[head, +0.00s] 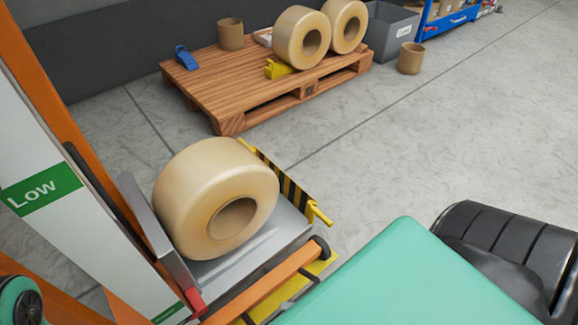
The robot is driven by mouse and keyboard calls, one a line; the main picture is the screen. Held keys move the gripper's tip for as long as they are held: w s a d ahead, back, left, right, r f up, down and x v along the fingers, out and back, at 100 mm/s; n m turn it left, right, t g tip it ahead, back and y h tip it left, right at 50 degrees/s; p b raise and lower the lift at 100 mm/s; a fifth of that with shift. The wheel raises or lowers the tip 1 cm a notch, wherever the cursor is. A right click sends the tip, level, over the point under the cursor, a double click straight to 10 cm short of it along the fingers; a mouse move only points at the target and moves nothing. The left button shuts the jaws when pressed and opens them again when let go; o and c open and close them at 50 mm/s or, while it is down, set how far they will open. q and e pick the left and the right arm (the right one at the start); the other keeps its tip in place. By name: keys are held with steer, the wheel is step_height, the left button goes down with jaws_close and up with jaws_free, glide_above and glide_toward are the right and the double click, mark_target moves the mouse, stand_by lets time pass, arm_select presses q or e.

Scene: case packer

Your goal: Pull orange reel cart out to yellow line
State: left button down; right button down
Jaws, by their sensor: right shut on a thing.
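The orange reel cart (262,286) is at the lower left centre, showing an orange bar, a grey metal tray and a black wheel or cap at the bar's end. My left gripper is not in view.
A yellow-and-black striped bar (285,181) stands behind the reel. A white panel marked Low (60,195) and orange posts rise at left. A wooden pallet (258,91) with two reels is behind. A cardboard core (411,58) stands on otherwise clear floor to the right.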

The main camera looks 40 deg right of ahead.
steer(key=shift+d, duration=0.15)
steer(key=c, duration=1.3)
jaws_free()
steer(key=p+v, duration=0.2)
steer(key=v, duration=1.1)
steer(key=shift+s+d, duration=0.25)
steer(key=shift+s, duration=0.1)
